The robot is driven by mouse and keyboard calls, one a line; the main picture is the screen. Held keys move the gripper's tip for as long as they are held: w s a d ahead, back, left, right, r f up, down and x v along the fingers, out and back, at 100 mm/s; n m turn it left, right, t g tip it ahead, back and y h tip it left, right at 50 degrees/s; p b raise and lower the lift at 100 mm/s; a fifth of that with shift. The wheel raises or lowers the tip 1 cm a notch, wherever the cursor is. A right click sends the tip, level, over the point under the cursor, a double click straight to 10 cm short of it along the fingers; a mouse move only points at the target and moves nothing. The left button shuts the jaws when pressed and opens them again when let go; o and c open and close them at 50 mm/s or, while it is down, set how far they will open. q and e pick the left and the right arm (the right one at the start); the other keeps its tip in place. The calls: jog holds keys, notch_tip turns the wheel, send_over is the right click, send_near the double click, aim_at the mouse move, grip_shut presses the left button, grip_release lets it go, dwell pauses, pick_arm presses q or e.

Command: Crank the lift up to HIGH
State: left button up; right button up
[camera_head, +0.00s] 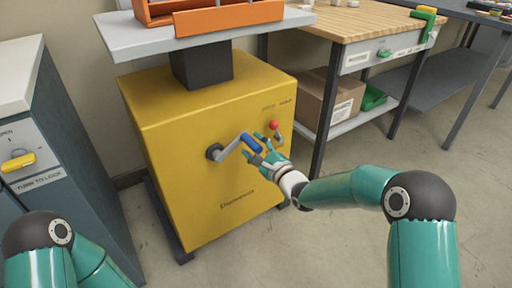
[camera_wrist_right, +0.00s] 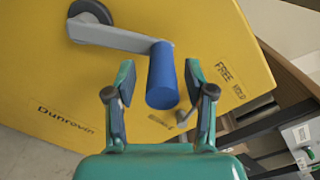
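The yellow lift (camera_head: 185,120) stands in the middle of the head view, its grey platform (camera_head: 150,38) on a short dark column. A grey crank arm (camera_head: 228,150) on its front ends in a blue handle (camera_head: 251,142), pointing right and slightly up. My right gripper (camera_head: 257,147) is at the handle, fingers open. In the right wrist view the blue handle (camera_wrist_right: 162,77) shows between and beyond the open fingers (camera_wrist_right: 160,85), with gaps both sides. A red-knobbed lever (camera_head: 274,125) sits right of the crank by FREE and HOLD lettering. My left gripper is out of frame.
An orange tray (camera_head: 228,19) rests on the platform. A dark cabinet with a yellow latch (camera_head: 18,161) stands at left. A wooden-topped bench (camera_head: 350,22) with a cardboard box (camera_head: 318,100) below is at right. Floor at right is clear.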

jog(key=v, duration=1.2)
jog(key=shift+f, duration=0.15)
jog(key=shift+d, duration=0.1)
